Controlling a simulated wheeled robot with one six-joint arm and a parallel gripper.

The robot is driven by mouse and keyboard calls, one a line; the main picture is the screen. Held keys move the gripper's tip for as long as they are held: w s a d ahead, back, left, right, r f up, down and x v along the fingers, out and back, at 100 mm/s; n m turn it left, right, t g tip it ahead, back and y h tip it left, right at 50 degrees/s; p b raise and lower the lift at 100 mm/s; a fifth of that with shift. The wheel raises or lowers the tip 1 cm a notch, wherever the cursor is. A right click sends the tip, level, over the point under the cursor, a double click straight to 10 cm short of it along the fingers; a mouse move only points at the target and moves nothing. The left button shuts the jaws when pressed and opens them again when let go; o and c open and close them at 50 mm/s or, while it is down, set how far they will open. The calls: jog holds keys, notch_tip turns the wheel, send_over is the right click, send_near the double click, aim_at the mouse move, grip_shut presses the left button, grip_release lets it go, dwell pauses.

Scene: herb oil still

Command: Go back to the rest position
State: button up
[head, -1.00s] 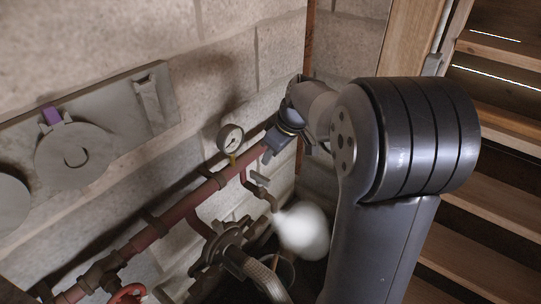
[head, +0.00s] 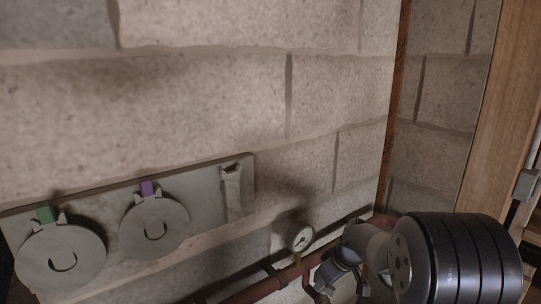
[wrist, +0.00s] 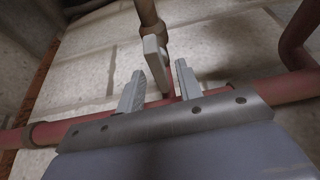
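My gripper (wrist: 160,68) shows in the wrist view with its two grey fingers apart. A pale lever handle (wrist: 153,57) on a brown pipe stub appears between and just beyond the fingertips. I see no contact between the fingers and the handle. The fingertips cannot be made out there.
A red pipe (head: 262,290) runs along the block wall behind the gripper; it also crosses the wrist view (wrist: 85,122). A grey panel (head: 100,195) on the left carries two round discs with green and purple tabs. A wooden post (head: 497,140) stands at the right.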

jog(key=shift+p, duration=0.3)
jog(key=shift+m, duration=0.3)
